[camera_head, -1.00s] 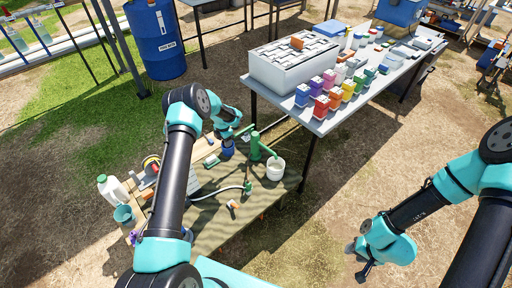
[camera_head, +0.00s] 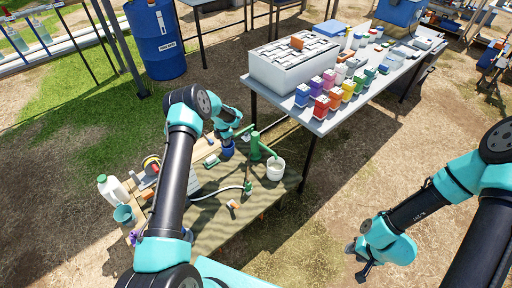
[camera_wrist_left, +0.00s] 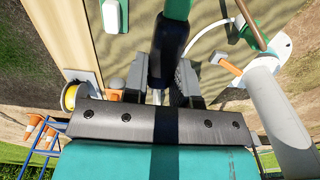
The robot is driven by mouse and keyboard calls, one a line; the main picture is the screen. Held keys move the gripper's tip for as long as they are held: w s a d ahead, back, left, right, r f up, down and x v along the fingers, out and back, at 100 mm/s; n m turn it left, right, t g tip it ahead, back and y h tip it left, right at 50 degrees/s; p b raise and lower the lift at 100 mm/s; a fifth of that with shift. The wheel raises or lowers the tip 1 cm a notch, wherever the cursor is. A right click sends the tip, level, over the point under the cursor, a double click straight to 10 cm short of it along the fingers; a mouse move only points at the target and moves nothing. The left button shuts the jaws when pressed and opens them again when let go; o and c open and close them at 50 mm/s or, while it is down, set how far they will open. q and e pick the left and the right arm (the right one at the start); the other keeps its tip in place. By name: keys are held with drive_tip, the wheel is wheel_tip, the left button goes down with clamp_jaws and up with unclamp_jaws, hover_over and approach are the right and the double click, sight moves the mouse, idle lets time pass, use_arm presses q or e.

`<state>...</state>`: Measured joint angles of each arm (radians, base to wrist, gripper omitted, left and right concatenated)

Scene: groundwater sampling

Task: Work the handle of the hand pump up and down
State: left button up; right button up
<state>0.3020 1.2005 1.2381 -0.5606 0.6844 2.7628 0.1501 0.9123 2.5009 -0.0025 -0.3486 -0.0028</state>
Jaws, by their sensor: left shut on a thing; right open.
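The green hand pump (camera_head: 256,147) stands upright on the wooden table (camera_head: 214,236), its spout over a white bucket (camera_head: 275,171). My left gripper (camera_wrist_left: 165,78) is shut on the black grip of the pump handle (camera_wrist_left: 171,40), which runs between its fingers; the handle's green part (camera_wrist_left: 177,8) shows at the top of the left wrist view. In the head view, my left gripper (camera_head: 243,133) is beside the pump on its far-left side, and the grip is mostly hidden. My right gripper (camera_head: 362,262) is open and empty, low over bare ground, away from the table.
A pale hose (camera_head: 220,189) runs across the wooden table. A white jug (camera_head: 112,190) and a teal cup (camera_head: 124,215) stand at its left end.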

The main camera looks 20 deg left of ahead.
use_arm(q)
drive_tip(key=shift+w+d+r+g+y, duration=0.15)
drive_tip(key=shift+w+r+g+y, duration=0.2)
drive_tip(key=shift+r, duration=0.35)
drive_tip(key=shift+w+d+r+g+y, duration=0.2)
drive_tip(key=shift+w+r+g, duration=0.1)
drive_tip(key=shift+r+g, duration=0.25)
drive_tip(key=shift+w+d+r+g+y, duration=0.15)
drive_tip(key=shift+w+r+g+y, duration=0.15)
drive_tip(key=shift+r, duration=0.5)
drive_tip(key=shift+w+d+r+g+y, duration=0.15)
drive_tip(key=shift+w+r+g+y, duration=0.1)
drive_tip(key=shift+r+g, duration=0.35)
drive_tip(key=shift+w+d+r+g+y, duration=0.2)
drive_tip(key=shift+w+r+g, duration=0.15)
drive_tip(key=shift+r, duration=0.45)
drive_tip(key=shift+w+d+r+g+y, duration=0.2)
drive_tip(key=shift+r+g, duration=0.25)
drive_tip(key=shift+r, duration=0.25)
drive_tip(key=shift+w+a+r, duration=0.15)
drive_tip(key=shift+w+r, duration=0.2)
drive_tip(key=shift+r, duration=0.05)
drive_tip(key=shift+s+r+g+y, duration=0.15)
drive_tip(key=shift+r+g+y, duration=0.15)
drive_tip(key=shift+r+g, duration=0.2)
